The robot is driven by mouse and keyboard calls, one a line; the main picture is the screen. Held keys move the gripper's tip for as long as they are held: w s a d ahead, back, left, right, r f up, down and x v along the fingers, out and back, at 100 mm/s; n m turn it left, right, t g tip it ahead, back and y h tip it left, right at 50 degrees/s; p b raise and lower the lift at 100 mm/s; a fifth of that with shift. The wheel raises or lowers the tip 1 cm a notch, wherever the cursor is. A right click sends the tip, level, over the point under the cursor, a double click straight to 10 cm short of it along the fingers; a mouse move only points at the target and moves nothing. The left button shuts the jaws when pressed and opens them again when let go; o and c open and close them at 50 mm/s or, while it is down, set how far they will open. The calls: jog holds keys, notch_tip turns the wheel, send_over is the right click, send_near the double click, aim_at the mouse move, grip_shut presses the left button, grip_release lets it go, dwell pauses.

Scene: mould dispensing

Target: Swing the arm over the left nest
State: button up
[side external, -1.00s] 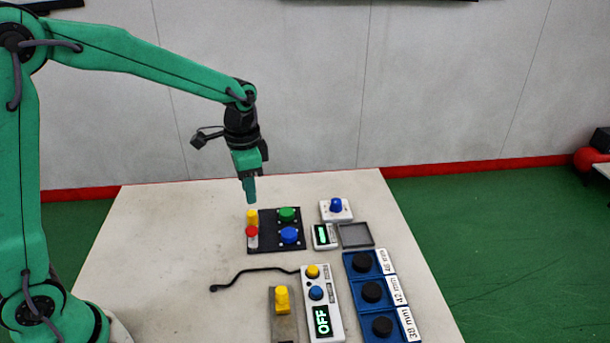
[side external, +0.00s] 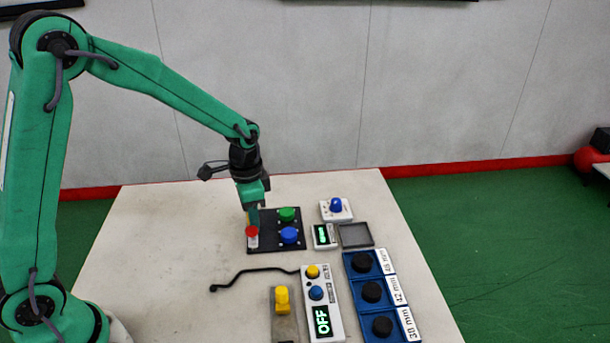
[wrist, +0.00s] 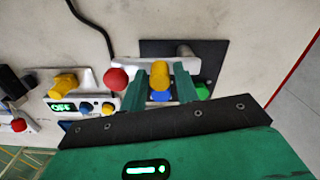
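The black board (side external: 262,242) lies on the table with red (side external: 252,232), green (side external: 287,214) and blue (side external: 289,235) knobs; a yellow one is mostly behind my fingers. I cannot tell which thing is the left nest. My gripper (side external: 254,217) points down at the board's left side, low over the yellow knob. In the wrist view, my two fingers (wrist: 160,88) are apart, with the yellow knob (wrist: 160,72) showing between them and a gap on each side. The red knob (wrist: 115,79) is left of the fingers and the green knob (wrist: 203,92) right.
A blue rack (side external: 352,288) with black discs and size labels stands at the right. A grey tray (side external: 371,238), a small display (side external: 321,237) and a blue-knobbed box (side external: 343,213) lie behind it. A white panel (side external: 334,290) reads OFF. The table's left side is clear apart from a cable (side external: 250,272).

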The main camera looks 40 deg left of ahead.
jog(key=shift+f, duration=0.1)
grip_shut()
